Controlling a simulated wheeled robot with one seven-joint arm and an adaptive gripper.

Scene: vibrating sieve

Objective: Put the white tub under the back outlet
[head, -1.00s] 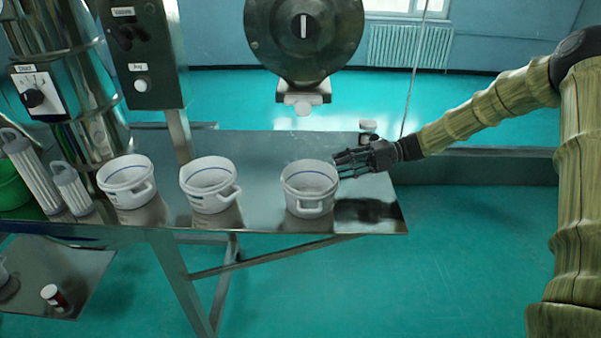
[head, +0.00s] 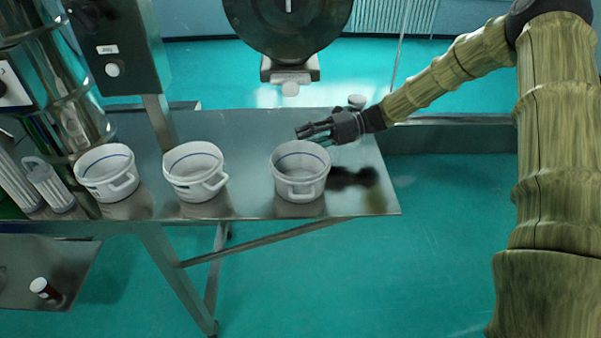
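Three white tubs stand upright in a row on the metal table (head: 245,128): a left tub (head: 108,180), a middle tub (head: 197,178) and a right tub (head: 298,185). I cannot tell which tub is meant. My gripper (head: 300,132) looks open and empty, just above and behind the right tub's far rim in the picture, apparently not touching it. A dark round drum (head: 288,25) with a pale outlet (head: 290,76) hangs above the table's far side. I cannot tell whether this is the back outlet.
A control box (head: 115,50) on a post (head: 160,130) and a shiny metal column (head: 75,125) stand at the left. White ribbed cylinders (head: 48,185) are beside the left tub. A lower shelf (head: 80,265) holds a small dark red container (head: 46,291). Floor is clear at right.

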